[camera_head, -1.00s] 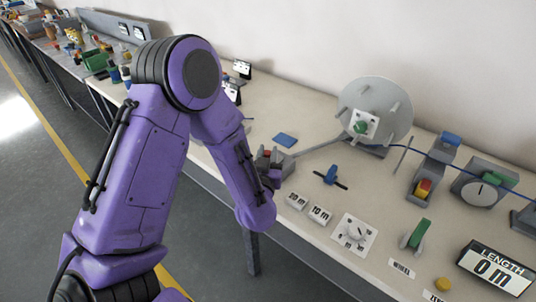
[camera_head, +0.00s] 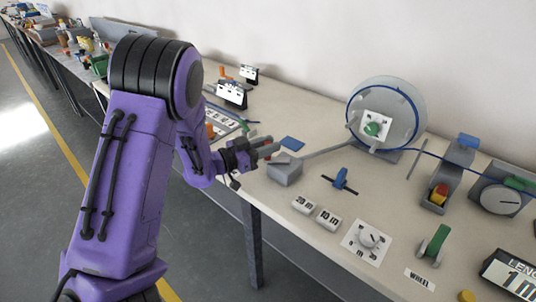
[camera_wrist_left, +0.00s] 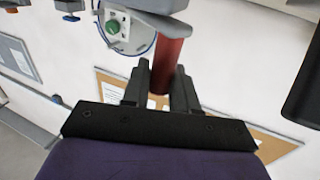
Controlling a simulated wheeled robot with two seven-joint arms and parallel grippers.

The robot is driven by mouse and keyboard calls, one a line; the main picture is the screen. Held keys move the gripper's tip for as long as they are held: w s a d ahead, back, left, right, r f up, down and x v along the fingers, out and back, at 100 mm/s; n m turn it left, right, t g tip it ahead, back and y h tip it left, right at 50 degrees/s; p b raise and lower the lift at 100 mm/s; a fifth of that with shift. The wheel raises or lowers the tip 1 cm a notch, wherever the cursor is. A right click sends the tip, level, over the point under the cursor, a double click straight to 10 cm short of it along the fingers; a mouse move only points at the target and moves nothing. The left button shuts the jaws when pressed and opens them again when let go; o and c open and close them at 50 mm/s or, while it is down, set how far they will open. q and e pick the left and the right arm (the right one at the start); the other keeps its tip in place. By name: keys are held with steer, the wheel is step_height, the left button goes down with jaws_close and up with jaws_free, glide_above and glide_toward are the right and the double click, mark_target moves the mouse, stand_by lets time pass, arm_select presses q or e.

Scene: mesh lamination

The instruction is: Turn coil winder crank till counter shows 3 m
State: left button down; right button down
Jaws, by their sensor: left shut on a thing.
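The coil winder is a grey disc (camera_head: 408,95) with pegs and a green-centred white hub (camera_head: 373,129); a loop of blue cable shows round it. A grey crank arm (camera_head: 325,153) runs left from it to a grey block (camera_head: 285,172). My left gripper (camera_head: 265,149) is at the block's upper left. In the left wrist view it is shut on the red crank handle (camera_wrist_left: 168,62), between both fingers. The winder disc (camera_wrist_left: 136,43) shows behind. The length counter (camera_head: 515,274) is cut off at the right edge; its digit looks like 1. My right gripper is out of view.
A blue-handled slider (camera_head: 340,178), a white dial plate (camera_head: 366,243), two number labels and a green wheel (camera_head: 435,242) stand in front of the winder. A blue pad (camera_head: 292,143) lies close to my gripper. A red-and-yellow switch (camera_head: 439,194) stands at the right.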

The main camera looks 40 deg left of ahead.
arm_select(q)
steer(key=shift+w+a+m+g+h+b, duration=0.15)
steer(key=shift+w+m+g+h+b, duration=0.25)
steer(key=shift+m+g+h, duration=0.45)
steer(key=shift+w+a+m+g+h+b, duration=0.2)
steer(key=shift+m+g+h+b, duration=0.4)
steer(key=shift+h, duration=0.55)
steer(key=shift+w+a+m+g+h+b, duration=0.1)
steer(key=shift+w+m+g+h+b, duration=0.1)
steer(key=shift+w+m+g+h, duration=0.55)
steer(key=shift+s+m+h, duration=0.3)
steer(key=shift+h, duration=0.15)
steer(key=c, duration=1)
jaws_free()
steer(key=shift+d, duration=0.1)
steer(key=b+v, duration=0.2)
steer(key=v, duration=0.8)
steer(key=shift+s+a+r, duration=0.1)
steer(key=shift+s+a, duration=0.1)
